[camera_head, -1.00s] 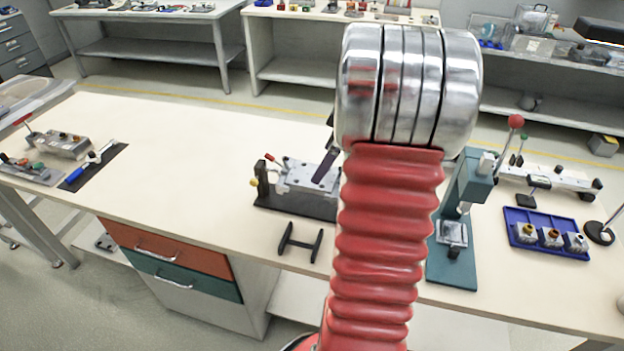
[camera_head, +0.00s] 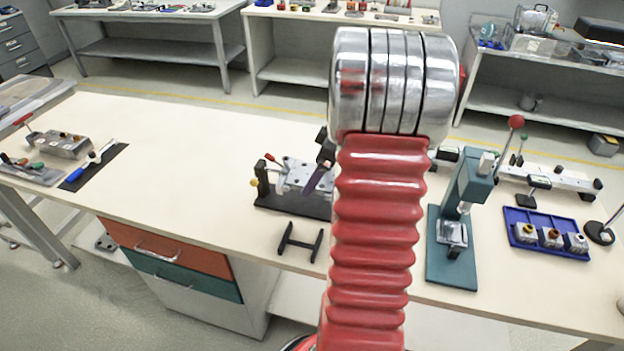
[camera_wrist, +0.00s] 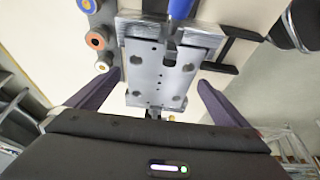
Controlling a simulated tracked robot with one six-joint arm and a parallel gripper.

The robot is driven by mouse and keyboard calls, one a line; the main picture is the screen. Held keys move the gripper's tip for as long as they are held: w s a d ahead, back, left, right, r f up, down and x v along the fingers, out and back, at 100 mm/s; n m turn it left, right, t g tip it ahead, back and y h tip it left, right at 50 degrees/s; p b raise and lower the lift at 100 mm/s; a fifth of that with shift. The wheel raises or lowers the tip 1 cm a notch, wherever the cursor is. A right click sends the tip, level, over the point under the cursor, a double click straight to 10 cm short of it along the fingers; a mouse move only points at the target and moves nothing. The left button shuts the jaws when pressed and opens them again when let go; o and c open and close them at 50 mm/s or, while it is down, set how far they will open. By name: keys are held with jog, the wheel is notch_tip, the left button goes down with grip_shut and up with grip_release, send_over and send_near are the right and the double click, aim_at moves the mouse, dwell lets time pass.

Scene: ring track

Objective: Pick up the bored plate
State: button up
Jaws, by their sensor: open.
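The bored plate (camera_head: 293,174) is a grey metal plate with several holes, at a dark fixture (camera_head: 290,206) on the bench. In the wrist view the plate (camera_wrist: 158,80) lies flat below my gripper. A blue-handled part (camera_wrist: 180,10) reaches over its far edge. My gripper (camera_wrist: 158,82) is open, with one dark finger on each side of the plate in that view. I cannot tell the height gap or whether they touch. In the head view one finger (camera_head: 318,180) shows at the plate's right end; my arm hides the rest.
A black H-shaped stand (camera_head: 300,243) is in front of the fixture. A green press (camera_head: 455,235) with a red-knobbed lever stands right of my arm. A blue tray (camera_head: 546,232) holds small blocks. The bench is clear left of the fixture, up to a dark mat (camera_head: 103,165).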

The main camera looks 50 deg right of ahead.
jog(key=shift+c, duration=0.5)
jog(key=c, duration=1.6)
jog(key=shift+c, duration=0.2)
notch_tip(320, 180, up, 10)
dwell(0.5)
